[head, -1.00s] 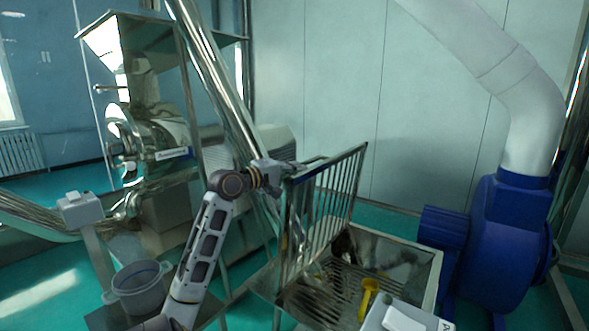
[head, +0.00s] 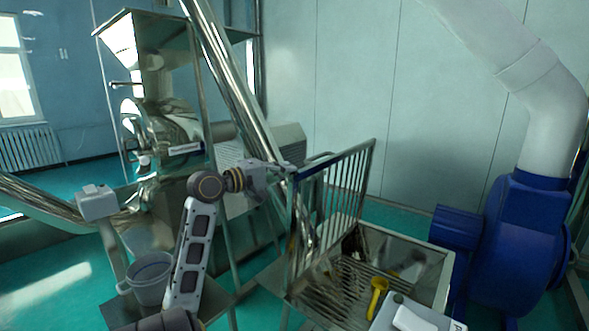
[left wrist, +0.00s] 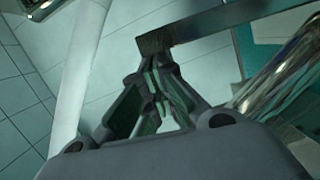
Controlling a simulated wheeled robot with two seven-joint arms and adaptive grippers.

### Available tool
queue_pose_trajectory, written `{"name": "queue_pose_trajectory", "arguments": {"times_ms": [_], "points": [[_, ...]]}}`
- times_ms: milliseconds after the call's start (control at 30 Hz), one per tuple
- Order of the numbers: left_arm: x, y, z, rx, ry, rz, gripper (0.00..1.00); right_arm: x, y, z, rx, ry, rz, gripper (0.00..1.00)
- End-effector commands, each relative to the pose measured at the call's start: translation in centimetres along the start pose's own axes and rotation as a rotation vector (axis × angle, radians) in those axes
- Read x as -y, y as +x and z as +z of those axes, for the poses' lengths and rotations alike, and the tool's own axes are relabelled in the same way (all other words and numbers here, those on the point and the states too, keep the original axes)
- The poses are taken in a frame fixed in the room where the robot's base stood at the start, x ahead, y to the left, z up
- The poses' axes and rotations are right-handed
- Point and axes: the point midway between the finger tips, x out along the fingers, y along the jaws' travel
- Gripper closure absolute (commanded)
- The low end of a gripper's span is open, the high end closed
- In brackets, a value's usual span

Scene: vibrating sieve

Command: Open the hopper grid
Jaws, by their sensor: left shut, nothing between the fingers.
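The hopper grid (head: 336,192), a metal frame with several parallel bars, stands raised, nearly upright, on the left side of the metal hopper (head: 408,240). My left gripper (head: 287,169) is at the grid's upper left corner in the head view. In the left wrist view the fingers (left wrist: 157,78) are shut with nothing between them. A flat metal bar (left wrist: 225,24) lies just beyond the fingertips; I cannot tell whether they touch it.
A yellow scoop (head: 376,296) lies in the hopper. A slanted metal pipe (head: 236,85) rises behind my left gripper. A blue blower (head: 515,245) stands right of the hopper. A grey bucket (head: 150,282) and a milling machine (head: 160,130) are at the left.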

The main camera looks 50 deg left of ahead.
Motion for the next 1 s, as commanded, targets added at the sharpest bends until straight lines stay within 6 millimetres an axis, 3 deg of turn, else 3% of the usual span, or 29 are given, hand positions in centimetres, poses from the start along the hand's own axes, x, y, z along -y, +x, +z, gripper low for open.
{"name": "queue_pose_trajectory", "arguments": {"times_ms": [400, 1000], "points": [[0.1, -3.7, 0.0, -0.001, 0.000, 0.000, 1.00, 0.0, 0.0, 0.0, 0.000, 0.000, 0.000, 1.00], [0.1, -4.0, 0.0, 0.000, 0.001, -0.001, 1.00, 0.0, 0.0, 0.0, 0.000, 0.000, 0.000, 1.00]]}}
